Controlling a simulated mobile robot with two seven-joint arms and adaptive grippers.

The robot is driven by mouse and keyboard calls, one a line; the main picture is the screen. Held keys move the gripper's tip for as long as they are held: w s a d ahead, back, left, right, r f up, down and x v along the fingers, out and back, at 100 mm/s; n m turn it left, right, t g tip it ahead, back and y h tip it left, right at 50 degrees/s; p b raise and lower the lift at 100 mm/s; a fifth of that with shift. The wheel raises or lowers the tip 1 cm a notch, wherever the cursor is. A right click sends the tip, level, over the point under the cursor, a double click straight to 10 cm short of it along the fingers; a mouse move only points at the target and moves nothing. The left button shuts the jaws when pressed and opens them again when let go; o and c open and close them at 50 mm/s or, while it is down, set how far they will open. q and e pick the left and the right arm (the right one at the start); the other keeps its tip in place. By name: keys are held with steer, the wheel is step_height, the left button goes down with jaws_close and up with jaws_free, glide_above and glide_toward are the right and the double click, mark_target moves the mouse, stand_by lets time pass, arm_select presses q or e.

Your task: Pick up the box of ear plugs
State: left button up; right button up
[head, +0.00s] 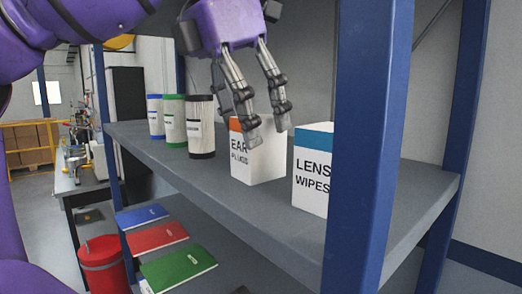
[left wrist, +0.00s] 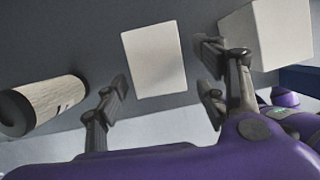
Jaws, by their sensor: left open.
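The box of ear plugs (head: 256,164) is white with an orange top band and dark lettering. It stands upright on the grey shelf (head: 222,182) in the head view. My left gripper (head: 269,138) comes down from above, open, with its fingers in front of part of the box's top and right side. In the left wrist view the white box (left wrist: 154,60) lies between the two open fingers of the left gripper (left wrist: 165,95), apart from both as far as I can tell. My right gripper is not in view.
A lens wipes box (head: 311,180) stands just right, near the blue post (head: 368,140). Several canisters (head: 175,122) stand left on the shelf. Books (head: 157,238) lie on the lower shelf, with a red bin (head: 103,262) at left.

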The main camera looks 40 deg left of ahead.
mark_target(265, 146)
arm_select(q)
steer(key=shift+w+d, duration=0.1)
steer(key=shift+w, duration=0.95)
steer(key=x, duration=0.5)
steer(key=c, duration=1.3)
